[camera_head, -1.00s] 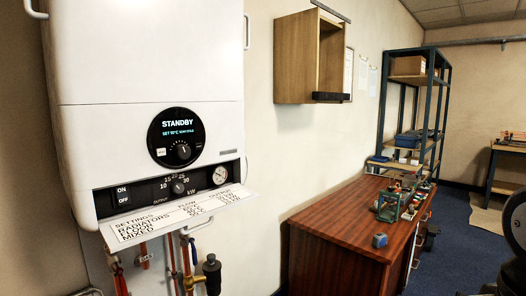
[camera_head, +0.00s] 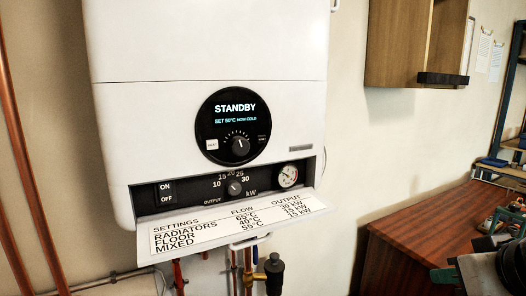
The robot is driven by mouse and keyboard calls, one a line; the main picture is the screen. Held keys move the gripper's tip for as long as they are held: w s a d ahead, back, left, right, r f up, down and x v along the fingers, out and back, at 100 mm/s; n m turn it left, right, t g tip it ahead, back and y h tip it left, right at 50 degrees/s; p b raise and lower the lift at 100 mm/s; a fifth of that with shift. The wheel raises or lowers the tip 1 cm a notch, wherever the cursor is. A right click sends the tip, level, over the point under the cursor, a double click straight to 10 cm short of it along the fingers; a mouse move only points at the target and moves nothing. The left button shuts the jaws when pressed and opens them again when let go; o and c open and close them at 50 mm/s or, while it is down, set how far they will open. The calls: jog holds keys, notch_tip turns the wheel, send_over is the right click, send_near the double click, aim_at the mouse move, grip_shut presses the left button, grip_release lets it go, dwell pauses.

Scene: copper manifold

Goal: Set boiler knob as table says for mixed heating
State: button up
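The white boiler (camera_head: 210,45) hangs on the wall. Its round black panel (camera_head: 215,135) shows STANDBY and a small line that seems to read SET 50°C NOW COLD. The upper knob (camera_head: 240,147) sits on that panel. The output knob (camera_head: 235,189) sits below, on a scale from 10 to 30 kW; its pointer is too small to read surely. The settings table (camera_head: 240,222) is on the tilted flap; its MIXED row reads 55°C, with a blurred output that may be 15 kW. Part of my arm shows at lower right; the gripper's fingers cannot be made out.
An ON/OFF switch (camera_head: 166,193) and a gauge (camera_head: 288,176) flank the output knob. Pipes and a black-handled valve (camera_head: 274,268) hang below. A wooden desk (camera_head: 410,245) stands right, under a wall cabinet (camera_head: 395,45). The space before the boiler panel looks clear.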

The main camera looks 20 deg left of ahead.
jog(key=w+a+r+n+t+y, duration=0.1)
jog(key=a+r+y, duration=0.1)
jog(key=a, duration=0.4)
jog(key=w+a+r+n+t+y, duration=0.2)
jog(key=a, duration=0.4)
jog(key=n+t+y, duration=0.2)
jog(key=n+y, duration=0.2)
jog(key=y, duration=0.7)
send_near(242, 149)
jog(key=x, duration=0.8)
jog(key=shift+w+a+r, duration=0.25)
jog(key=c, duration=0.7)
